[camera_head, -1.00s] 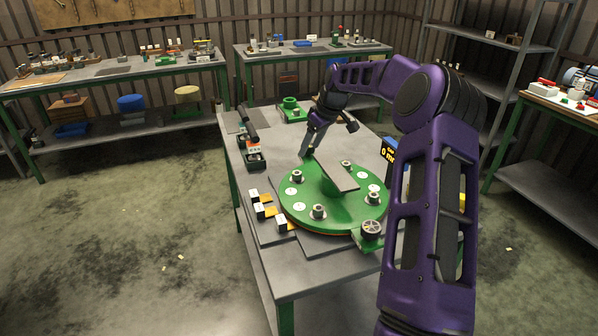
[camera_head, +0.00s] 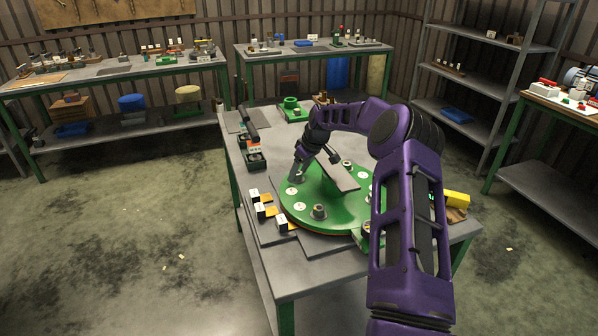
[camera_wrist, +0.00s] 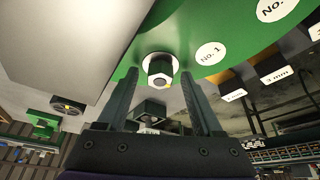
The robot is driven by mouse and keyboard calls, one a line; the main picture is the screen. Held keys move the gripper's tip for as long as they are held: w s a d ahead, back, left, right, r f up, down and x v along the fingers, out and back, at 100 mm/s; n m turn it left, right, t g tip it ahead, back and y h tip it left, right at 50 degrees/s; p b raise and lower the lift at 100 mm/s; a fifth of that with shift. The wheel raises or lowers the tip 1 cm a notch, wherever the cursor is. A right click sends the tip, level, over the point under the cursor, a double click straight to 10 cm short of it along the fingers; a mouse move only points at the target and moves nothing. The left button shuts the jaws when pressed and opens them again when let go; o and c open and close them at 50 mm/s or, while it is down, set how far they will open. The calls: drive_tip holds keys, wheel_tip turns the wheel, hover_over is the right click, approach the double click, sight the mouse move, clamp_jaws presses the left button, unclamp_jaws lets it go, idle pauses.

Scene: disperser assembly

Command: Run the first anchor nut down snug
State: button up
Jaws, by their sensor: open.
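The green plate (camera_head: 345,217) lies on the table in the head view. My gripper (camera_wrist: 159,77) is open, one finger on each side of the nut with visible gaps. In the head view my gripper (camera_head: 297,176) points down at the plate's left edge and largely hides that nut. Another nut (camera_head: 319,211) stands at the plate's front.
A grey slab (camera_head: 337,171) rises over the plate's middle and lies close left of my fingers in the wrist view. Small labelled blocks (camera_head: 265,211) sit at the table's left edge. A dark holder (camera_head: 254,160) stands behind them. My arm hides the plate's right side.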

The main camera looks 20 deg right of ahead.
clamp_jaws()
drive_tip(key=shift+m, duration=0.3)
drive_tip(key=m+b, duration=0.1)
drive_tip(key=m+h+b, duration=0.1)
drive_tip(key=m, duration=0.1)
drive_tip(key=shift+a+f+m+h+b, duration=0.1)
drive_tip(key=shift+a+m+h+b, duration=0.1)
drive_tip(key=shift+m+h+b, duration=0.15)
drive_tip(key=m+h+b, duration=0.1)
drive_tip(key=m, duration=0.1)
drive_tip(key=m+h+b, duration=0.1)
drive_tip(key=m, duration=0.2)
drive_tip(key=shift+a+m, duration=0.2)
drive_tip(key=shift+m, duration=0.05)
drive_tip(key=m, duration=0.2)
drive_tip(key=m+h, duration=0.1)
drive_tip(key=m, duration=0.1)
drive_tip(key=shift+a+g+h, duration=0.1)
drive_tip(key=shift+g+h, duration=0.15)
drive_tip(key=shift+g, duration=0.05)
drive_tip(key=m+g+p, duration=0.1)
drive_tip(key=m, duration=0.2)
drive_tip(key=m+h+p, duration=0.1)
drive_tip(key=m, duration=0.2)
drive_tip(key=shift+w+g, duration=0.15)
drive_tip(key=shift+g, duration=0.25)
